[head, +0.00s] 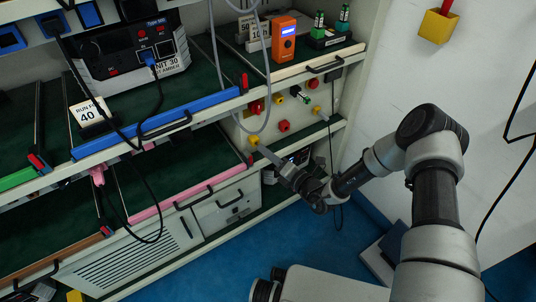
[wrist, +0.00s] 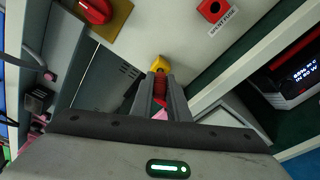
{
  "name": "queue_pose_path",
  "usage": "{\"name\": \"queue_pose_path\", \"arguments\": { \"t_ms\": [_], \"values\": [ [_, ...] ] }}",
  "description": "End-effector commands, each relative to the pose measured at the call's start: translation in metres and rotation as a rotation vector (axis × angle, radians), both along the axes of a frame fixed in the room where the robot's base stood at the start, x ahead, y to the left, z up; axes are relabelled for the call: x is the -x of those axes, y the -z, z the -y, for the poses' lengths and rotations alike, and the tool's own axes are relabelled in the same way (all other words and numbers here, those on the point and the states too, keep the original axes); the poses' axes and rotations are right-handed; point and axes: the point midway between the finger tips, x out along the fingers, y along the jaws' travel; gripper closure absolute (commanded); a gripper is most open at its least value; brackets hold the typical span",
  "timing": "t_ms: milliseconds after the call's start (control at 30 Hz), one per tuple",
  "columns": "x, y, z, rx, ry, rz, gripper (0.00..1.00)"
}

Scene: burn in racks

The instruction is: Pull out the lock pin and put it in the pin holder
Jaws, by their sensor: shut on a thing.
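My gripper (wrist: 161,92) is shut on a red, ribbed piece (wrist: 160,84), which looks like the lock pin. A yellow piece (wrist: 158,65), which looks like the pin holder, is just beyond the fingertips on the pale panel. The red piece lines up with it and seems to meet it; how deep it sits cannot be told. In the head view my gripper (head: 263,150) is at the panel beside the small yellow piece (head: 253,141), right of the pink-edged shelf. The fingers hide most of the red piece there.
A red knob on a yellow plate (wrist: 95,10) and a red spent-fuse port (wrist: 212,10) flank the gripper on the panel. The pink shelf edge (head: 170,202) lies close by. A grey cable (head: 268,75) hangs above.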

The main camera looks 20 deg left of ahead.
Motion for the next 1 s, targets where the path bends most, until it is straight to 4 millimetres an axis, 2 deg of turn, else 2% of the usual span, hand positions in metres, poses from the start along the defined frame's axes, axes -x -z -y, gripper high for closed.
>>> {"name": "queue_pose_path", "arguments": {
  "t_ms": [767,800,900,933,1000],
  "values": [
    [-0.01,0.0,-0.012,0.0,-0.001,0.001,1.0],
    [-0.011,0.0,-0.012,-0.001,0.0,0.002,0.83],
    [-0.01,0.0,-0.012,-0.001,0.0,0.0,0.67],
    [-0.01,0.0,-0.012,0.0,-0.001,0.001,0.63],
    [-0.011,0.0,-0.012,0.0,-0.001,0.001,0.63]
  ]
}}
